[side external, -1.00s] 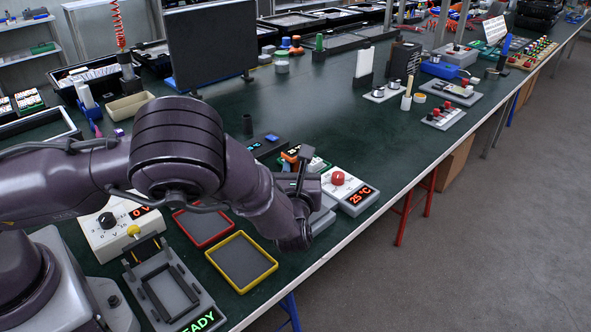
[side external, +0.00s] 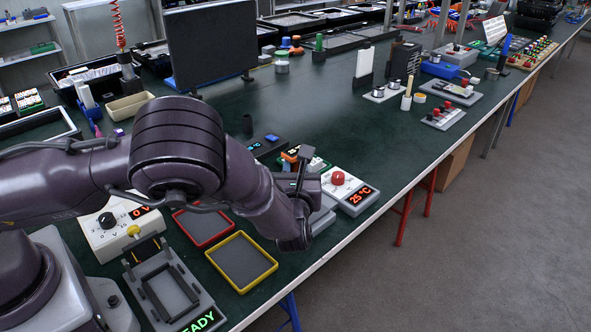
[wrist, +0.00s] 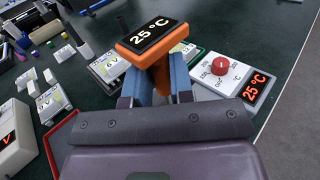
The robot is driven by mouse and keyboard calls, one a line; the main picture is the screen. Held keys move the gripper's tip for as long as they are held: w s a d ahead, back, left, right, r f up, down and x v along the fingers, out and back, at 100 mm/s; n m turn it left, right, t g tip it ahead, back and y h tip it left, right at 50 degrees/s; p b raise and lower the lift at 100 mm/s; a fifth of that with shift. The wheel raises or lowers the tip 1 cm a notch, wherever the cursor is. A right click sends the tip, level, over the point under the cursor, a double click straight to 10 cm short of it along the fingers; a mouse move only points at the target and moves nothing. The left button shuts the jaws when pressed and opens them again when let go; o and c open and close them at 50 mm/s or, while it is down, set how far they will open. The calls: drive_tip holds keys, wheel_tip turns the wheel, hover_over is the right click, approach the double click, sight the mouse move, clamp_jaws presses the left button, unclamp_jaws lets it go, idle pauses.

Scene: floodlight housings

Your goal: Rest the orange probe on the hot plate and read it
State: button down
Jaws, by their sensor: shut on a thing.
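The orange probe (wrist: 152,48) has a dark display reading 25 °C. My gripper (wrist: 158,85) is shut on its orange body in the wrist view, with a blue-grey finger on each side. The probe's lower end is hidden behind my gripper. The hot plate (wrist: 222,76) is just to the right of the gripper, with a red knob and a 25 °C display. In the side view the hot plate (side external: 352,192) stands near the table's front edge, and my wrist hides part of its grey plate. I cannot tell whether the probe touches it.
White meters (wrist: 108,68) lie left of the probe in the wrist view. A red-rimmed tray (side external: 203,226), a yellow-rimmed tray (side external: 241,262) and a dial box (side external: 118,226) stand nearer my base. A dark monitor (side external: 210,45) stands behind. The table's middle is clear.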

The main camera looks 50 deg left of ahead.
drive_tip(key=shift+r, duration=3.55)
